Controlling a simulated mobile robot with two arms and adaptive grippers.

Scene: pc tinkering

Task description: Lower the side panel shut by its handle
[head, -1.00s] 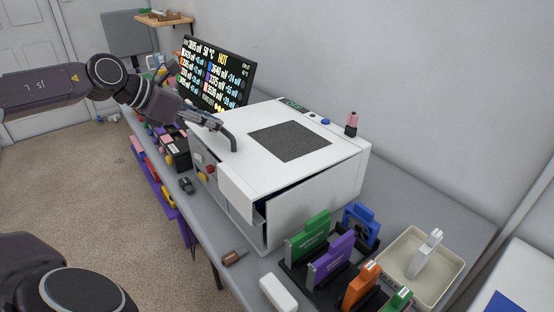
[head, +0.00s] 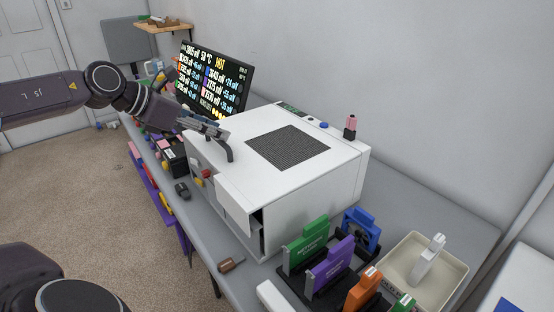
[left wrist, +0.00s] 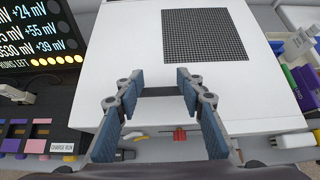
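The white case (head: 315,205) lies on the grey bench, with its large white side panel (head: 230,165) on top, bearing a dark mesh square (head: 289,147). The panel lies low over the case; a small dark opening shows at the near corner beside its front lip. My right gripper is not in view.
A monitor (head: 214,78) stands behind the case. Green (head: 308,243) and purple (head: 330,264) cards stand in a rack at the near right, beside a beige tray (head: 458,268). A dark mouse (head: 182,190) lies by the bench's front edge.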

